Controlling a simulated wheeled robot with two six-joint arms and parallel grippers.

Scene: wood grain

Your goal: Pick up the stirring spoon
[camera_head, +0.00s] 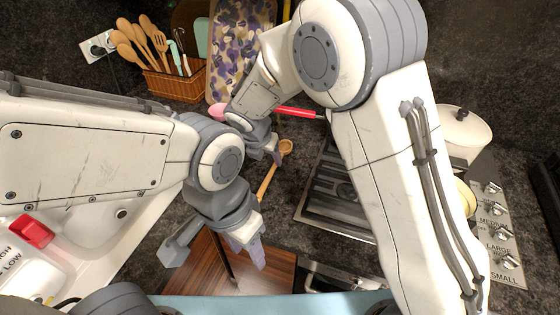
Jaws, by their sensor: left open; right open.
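A wooden spoon (286,147) lies on the dark stone counter, its handle running down and left toward my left gripper. I take it as the stirring spoon. My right gripper (267,155) is open, just left of the spoon's bowl and seen from above. I cannot tell its height over the counter or whether it touches the spoon. The far end of the spoon's handle is close to my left wrist and partly hidden.
A red-handled utensil (297,112) with a pink end lies behind my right wrist. A wicker basket (173,86) holds several wooden utensils. A stove (340,190) and white pot (464,130) are at right. A white sink (95,225) is at left.

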